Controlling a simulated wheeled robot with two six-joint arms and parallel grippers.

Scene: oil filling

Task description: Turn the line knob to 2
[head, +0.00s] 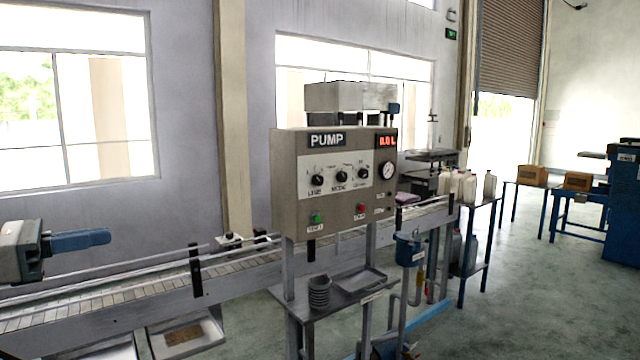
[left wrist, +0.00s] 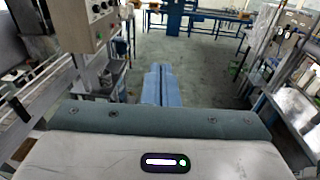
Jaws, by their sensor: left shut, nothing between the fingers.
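The pump panel (head: 290,200) is a beige box with a PUMP sign and a red display reading about 0.0 L. The line knob (head: 317,180) is the leftmost of three black knobs, above the label LINE; its exact pointer setting is too small to read. My left gripper (head: 108,237) is shut and empty, at the left of the head view, well apart from the panel. In the left wrist view its blue fingers (left wrist: 157,85) are together, and the panel (left wrist: 75,28) shows at the upper left. My right gripper is not in view.
A round gauge (head: 387,170) and green (head: 315,218) and red (head: 361,209) buttons are on the panel. A small table (head: 340,297) stands below it. Open air separates my left gripper from the panel.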

